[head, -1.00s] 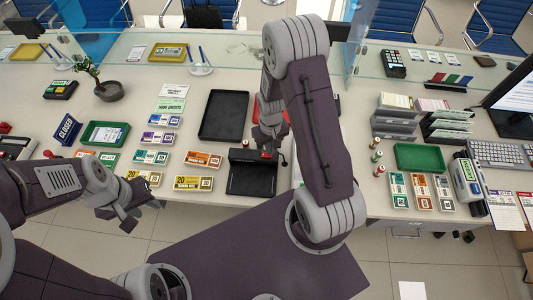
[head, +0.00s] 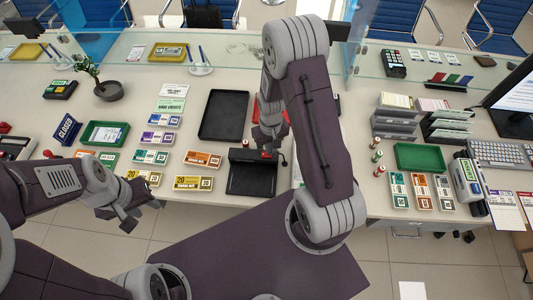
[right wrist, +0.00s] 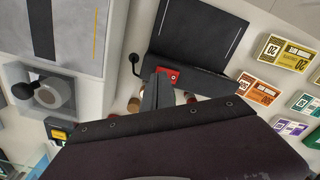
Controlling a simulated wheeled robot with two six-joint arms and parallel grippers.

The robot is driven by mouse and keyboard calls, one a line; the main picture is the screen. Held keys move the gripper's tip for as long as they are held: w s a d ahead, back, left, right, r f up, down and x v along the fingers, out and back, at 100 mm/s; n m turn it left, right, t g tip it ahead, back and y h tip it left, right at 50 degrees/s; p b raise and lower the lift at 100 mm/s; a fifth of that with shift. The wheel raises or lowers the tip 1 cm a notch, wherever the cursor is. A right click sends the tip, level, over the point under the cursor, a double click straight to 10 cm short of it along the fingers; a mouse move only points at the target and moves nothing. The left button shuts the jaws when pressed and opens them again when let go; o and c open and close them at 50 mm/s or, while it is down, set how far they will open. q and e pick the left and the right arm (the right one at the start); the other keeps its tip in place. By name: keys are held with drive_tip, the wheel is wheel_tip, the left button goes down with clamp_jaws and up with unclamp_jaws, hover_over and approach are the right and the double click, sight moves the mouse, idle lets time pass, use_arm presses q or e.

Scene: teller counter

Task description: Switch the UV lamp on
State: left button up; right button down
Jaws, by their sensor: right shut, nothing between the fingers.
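The UV lamp (head: 252,177) is a black unit with a dark flat base and a raised bar along its back. It stands near the front edge of the counter. A red switch (right wrist: 172,77) sits on its bar, seen in the right wrist view. My right gripper (right wrist: 157,87) is shut and empty, its tips close beside the red switch. I cannot tell whether they touch it. In the head view my right gripper (head: 268,147) is over the bar and partly hides it. My left gripper (head: 138,213) hangs empty at the front edge, far left of the lamp.
Banknote bundles (head: 193,183) lie left of the lamp. An empty black tray (head: 223,115) is behind it. Stamps (head: 377,156) and a green tray (head: 419,157) are to the right. A glass screen runs along the back.

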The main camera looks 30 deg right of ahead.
drive_tip(key=shift+f+b, duration=0.6)
drive_tip(key=shift+f, duration=0.25)
drive_tip(key=shift+r, duration=0.15)
wheel_tip(320, 180, up, 7)
drive_tip(key=p, duration=0.6)
drive_tip(key=shift+p, duration=0.3)
